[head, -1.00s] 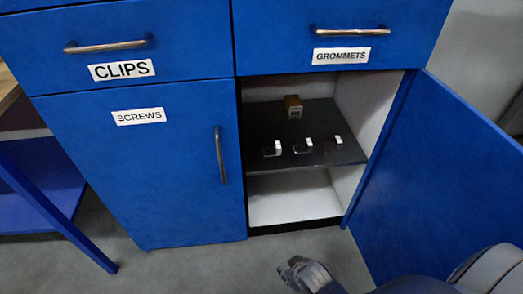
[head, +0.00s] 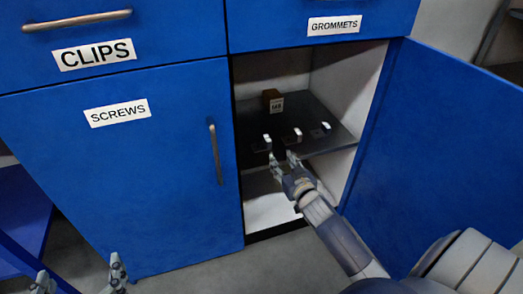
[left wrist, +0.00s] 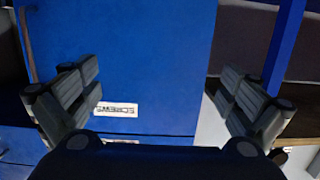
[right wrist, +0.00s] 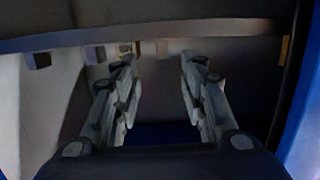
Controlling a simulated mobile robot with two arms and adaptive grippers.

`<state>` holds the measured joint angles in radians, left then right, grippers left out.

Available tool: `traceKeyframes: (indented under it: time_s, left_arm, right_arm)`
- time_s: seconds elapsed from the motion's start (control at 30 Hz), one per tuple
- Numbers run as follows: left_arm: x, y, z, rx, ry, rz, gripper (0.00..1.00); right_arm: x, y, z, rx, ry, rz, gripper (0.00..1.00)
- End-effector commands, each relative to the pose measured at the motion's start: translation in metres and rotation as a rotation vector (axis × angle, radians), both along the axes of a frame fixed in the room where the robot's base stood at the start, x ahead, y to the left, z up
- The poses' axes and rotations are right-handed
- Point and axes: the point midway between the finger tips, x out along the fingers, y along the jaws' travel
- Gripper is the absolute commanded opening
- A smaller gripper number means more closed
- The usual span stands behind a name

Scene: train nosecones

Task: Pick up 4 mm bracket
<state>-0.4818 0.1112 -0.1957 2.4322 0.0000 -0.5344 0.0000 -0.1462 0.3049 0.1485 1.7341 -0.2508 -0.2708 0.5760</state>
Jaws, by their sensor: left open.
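Three small dark brackets with white tags stand in a row on the dark shelf in the open cabinet: a left one (head: 267,139), a middle one (head: 298,134) and a right one (head: 324,128). Their tags are too small to read, so I cannot tell which is the 4 mm one. My right gripper (head: 282,158) is open and empty at the shelf's front edge, just before the left and middle brackets. Its spread fingers also show in the right wrist view (right wrist: 158,62). My left gripper (head: 80,279) is open and empty, low before the SCREWS door.
A brown labelled box (head: 272,101) stands behind the brackets on the shelf (head: 335,139). The open blue door (head: 440,150) lies right of my right arm. The closed SCREWS door (head: 120,180) is on the left. A white lower compartment (head: 265,208) is empty where visible.

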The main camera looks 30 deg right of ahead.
Motion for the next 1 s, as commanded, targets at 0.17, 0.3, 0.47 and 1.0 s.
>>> traceKeyframes:
  time_s: [0.17,0.3,0.47,1.0]
  left_arm:
    - [0.002,-0.003,0.021,-0.023,-0.092,-0.006,1.0]
    - [0.004,-0.007,0.044,-0.053,-0.208,-0.014,1.0]
    - [0.003,-0.01,0.069,-0.086,-0.335,-0.02,1.0]
    - [-0.012,-0.013,0.118,-0.157,-0.596,-0.036,1.0]
  right_arm:
    - [0.013,-0.005,0.006,-0.002,-0.029,0.002,0.39]
    - [0.029,-0.009,0.002,-0.001,-0.028,0.002,0.39]
    - [0.046,-0.012,0.0,-0.002,-0.026,0.003,0.39]
    - [0.073,-0.017,-0.002,-0.002,-0.024,0.002,0.39]
